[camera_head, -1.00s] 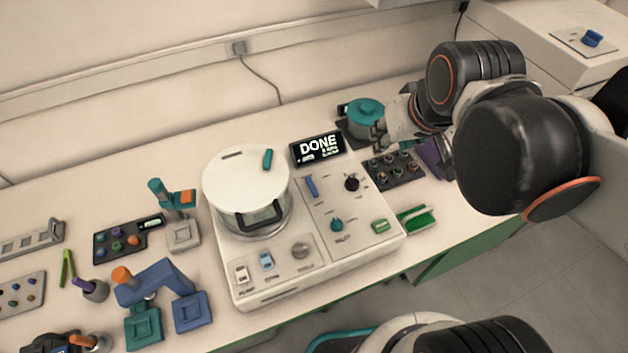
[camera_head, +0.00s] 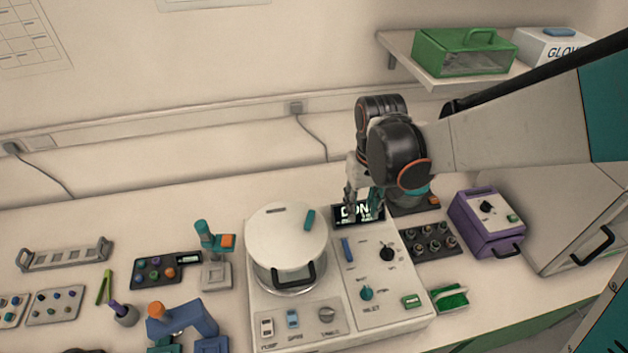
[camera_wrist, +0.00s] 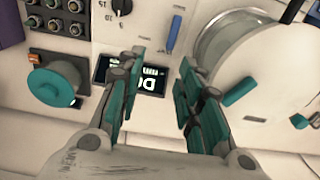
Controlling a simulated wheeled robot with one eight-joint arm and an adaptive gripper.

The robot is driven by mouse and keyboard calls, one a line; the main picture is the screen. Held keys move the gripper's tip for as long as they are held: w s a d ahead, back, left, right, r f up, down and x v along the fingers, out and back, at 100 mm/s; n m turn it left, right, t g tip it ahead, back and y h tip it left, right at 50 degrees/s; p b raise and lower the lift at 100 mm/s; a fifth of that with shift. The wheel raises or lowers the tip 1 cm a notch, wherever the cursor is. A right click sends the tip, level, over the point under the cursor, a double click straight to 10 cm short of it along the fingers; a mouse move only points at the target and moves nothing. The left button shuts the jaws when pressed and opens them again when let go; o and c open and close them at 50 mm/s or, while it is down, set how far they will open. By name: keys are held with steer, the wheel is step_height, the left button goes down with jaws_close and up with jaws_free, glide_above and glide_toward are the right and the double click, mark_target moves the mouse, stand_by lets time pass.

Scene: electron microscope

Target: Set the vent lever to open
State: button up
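A white bench instrument (camera_head: 262,330) stands on the bench with a round lidded chamber (camera_head: 286,228) on its left. A blue lever (camera_head: 348,250) sits on its panel, right of the chamber; it also shows in the wrist view (camera_wrist: 174,36). It is the likeliest vent lever, but its label is unreadable. My gripper (camera_head: 362,200) is over the display at the panel's back edge. In the wrist view my gripper (camera_wrist: 162,57) is open and empty, its teal fingers spread, with the blue lever beyond the tips, apart from them.
The lit display (camera_head: 350,213) is partly covered by my gripper. A black knob (camera_head: 387,252) and a teal knob (camera_head: 366,293) are right of the lever. The chamber lid carries a raised teal handle (camera_wrist: 240,91). A teal-lidded pot (camera_wrist: 57,84) stands behind the instrument.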

mark_target(349, 253)
steer(key=f+b, duration=0.3)
steer(key=f, duration=0.2)
steer(key=s+a+f+b, duration=0.1)
steer(key=f+b, duration=0.2)
steer(key=f, duration=0.2)
steer(key=s+f+b, duration=0.1)
steer(key=f+b, duration=0.2)
steer(key=f, duration=0.2)
steer(key=shift+s+a+b, duration=0.25)
steer(key=shift+a+b, duration=0.1)
steer(key=shift+b, duration=0.05)
steer(key=shift+r, duration=0.1)
jaws_close()
